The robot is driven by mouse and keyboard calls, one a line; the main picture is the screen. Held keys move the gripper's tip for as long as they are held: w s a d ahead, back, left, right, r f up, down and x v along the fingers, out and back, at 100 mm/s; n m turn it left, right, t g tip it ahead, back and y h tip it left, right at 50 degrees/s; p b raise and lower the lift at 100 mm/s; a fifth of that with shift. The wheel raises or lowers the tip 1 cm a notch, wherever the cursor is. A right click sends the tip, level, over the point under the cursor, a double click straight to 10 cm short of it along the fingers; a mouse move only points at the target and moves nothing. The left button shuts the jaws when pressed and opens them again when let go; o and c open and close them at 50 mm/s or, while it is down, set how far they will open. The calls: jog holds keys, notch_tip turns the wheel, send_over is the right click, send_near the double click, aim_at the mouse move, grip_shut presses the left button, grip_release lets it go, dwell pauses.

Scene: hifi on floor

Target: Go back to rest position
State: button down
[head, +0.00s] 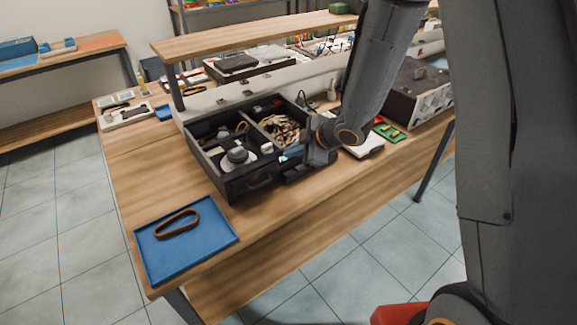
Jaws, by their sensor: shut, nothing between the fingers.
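My gripper (287,157) is at the front right edge of a black open case (228,190) on the wooden table. Its fingers are small in the head view and partly hidden by the wrist; they look shut, with nothing seen between them. Whether it touches the case wall, I cannot tell. My arm reaches down to it from the upper right.
A blue tray (160,272) with a brown loop (177,224) lies at the table's front left. A green board (390,132) and a dark box (418,88) stand right of my gripper. A raised shelf (250,36) spans the back. Tiled floor (60,235) is clear at left.

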jog(key=s+d+r+m+h+b, duration=0.1)
jog(key=s+d+m+h, duration=0.2)
jog(key=d+m, duration=0.25)
jog(key=s+d+r+m+h+b, duration=0.2)
jog(key=d+m+h, duration=0.15)
jog(key=d, duration=0.35)
jog(key=s+d+m+g+b, duration=0.1)
jog(key=s+m, duration=0.3)
jog(key=s, duration=0.4)
jog(key=s+d+r+m+g, duration=0.1)
jog(key=s+m+g, duration=0.3)
jog(key=s, duration=0.5)
jog(key=shift+d+r+m+b, duration=0.15)
jog(key=shift+d+m+b, duration=0.2)
jog(key=shift+d+m, duration=0.35)
